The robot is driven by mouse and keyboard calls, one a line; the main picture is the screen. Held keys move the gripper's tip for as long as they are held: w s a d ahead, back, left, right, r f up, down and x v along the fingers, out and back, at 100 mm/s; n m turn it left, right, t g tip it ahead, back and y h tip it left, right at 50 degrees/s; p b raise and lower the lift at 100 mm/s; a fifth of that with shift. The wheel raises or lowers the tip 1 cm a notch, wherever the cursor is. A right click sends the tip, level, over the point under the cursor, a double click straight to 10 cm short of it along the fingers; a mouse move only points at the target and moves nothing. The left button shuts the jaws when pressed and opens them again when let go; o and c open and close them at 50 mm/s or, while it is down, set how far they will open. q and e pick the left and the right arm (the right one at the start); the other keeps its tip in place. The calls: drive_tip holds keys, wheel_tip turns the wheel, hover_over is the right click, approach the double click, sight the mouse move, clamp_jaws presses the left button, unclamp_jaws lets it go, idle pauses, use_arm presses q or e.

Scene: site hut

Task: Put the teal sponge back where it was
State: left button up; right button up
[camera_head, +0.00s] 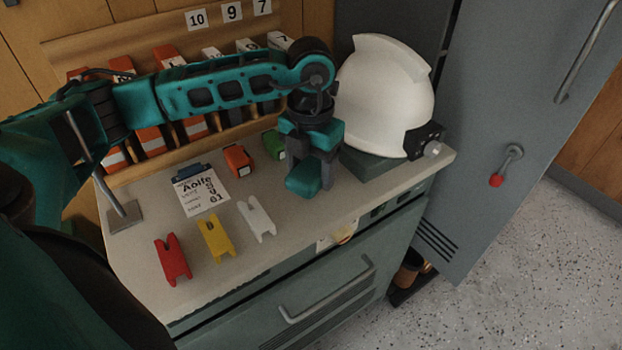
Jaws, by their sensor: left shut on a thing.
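The teal sponge (303,180) is a small rounded block near the middle of the grey worktop. My left gripper (311,168) points down from above, with its dark fingers on either side of the sponge, and is shut on it. The fingers hide part of the sponge. The sponge is at or just above the worktop (320,208); I cannot tell if it touches. My right gripper is not in view.
A white helmet (385,95) with a lamp stands right of the gripper. Red (172,262), yellow (216,238) and white (257,218) clips lie in front. A written card (202,193), orange block (238,161) and green block (273,145) lie left. A rack stands behind.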

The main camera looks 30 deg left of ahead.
sight(311, 181)
use_arm(q)
drive_tip(key=shift+f, duration=1.6)
drive_tip(key=shift+f, duration=0.1)
drive_tip(key=o, duration=1)
wheel_tip(311, 181, up, 12)
drive_tip(key=shift+r, duration=0.15)
